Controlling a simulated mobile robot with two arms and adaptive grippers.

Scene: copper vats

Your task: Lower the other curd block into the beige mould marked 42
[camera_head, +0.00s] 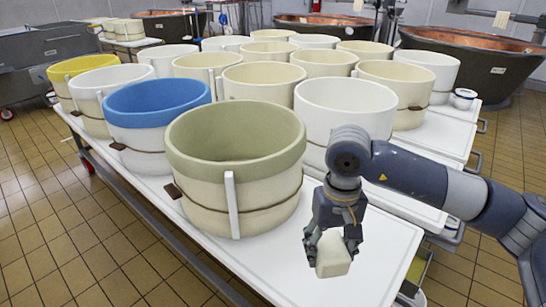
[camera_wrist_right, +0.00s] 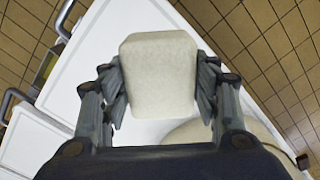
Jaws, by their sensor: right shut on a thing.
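My right gripper (camera_head: 333,236) is shut on a pale cream curd block (camera_head: 333,256). It holds the block over the bare front right part of the white table, to the right of the nearest mould. In the right wrist view the block (camera_wrist_right: 160,72) sits between the two fingers. The nearest mould (camera_head: 235,205) is cream with a wide olive-beige rim and a brown cord; the visible part of its inside looks empty. Several plain beige moulds (camera_head: 263,84) stand behind it. I cannot read a 42 on any mould. My left gripper is not in view.
A blue-rimmed mould (camera_head: 158,105), a yellow-rimmed one (camera_head: 88,68) and a white one (camera_head: 343,104) stand among the others. The white table (camera_head: 352,282) is free at its front right. Copper vats (camera_head: 488,70) stand behind. Tiled floor (camera_head: 55,230) is open at left.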

